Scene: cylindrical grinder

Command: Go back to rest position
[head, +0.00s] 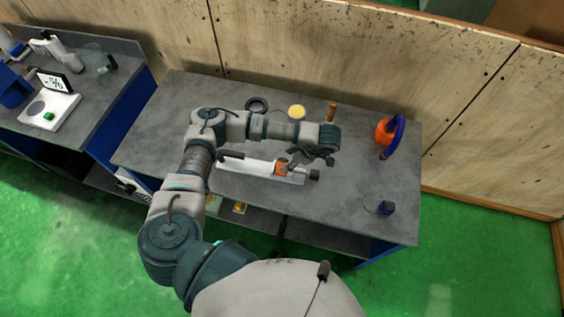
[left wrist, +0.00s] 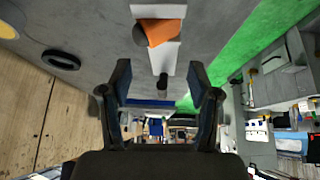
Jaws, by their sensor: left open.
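My left arm comes in from the left of the head view and reaches over the grey workbench (head: 360,190). My left gripper (head: 300,163) is above the cylindrical grinder (head: 245,170), a long white unit with an orange part (head: 281,168) and a dark end. In the left wrist view the gripper's two fingers (left wrist: 160,90) stand wide apart with nothing between them. The orange part (left wrist: 160,32) and the dark end piece show just beyond the fingertips. Whether the gripper touches the grinder is not clear. My right gripper is not in view.
A brown cylinder (head: 332,112), a yellow disc (head: 297,111) and a dark ring (head: 256,105) lie at the back by a wooden wall. A small dark-blue object (head: 386,208) sits front right. A second bench with a scale (head: 48,107) is left.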

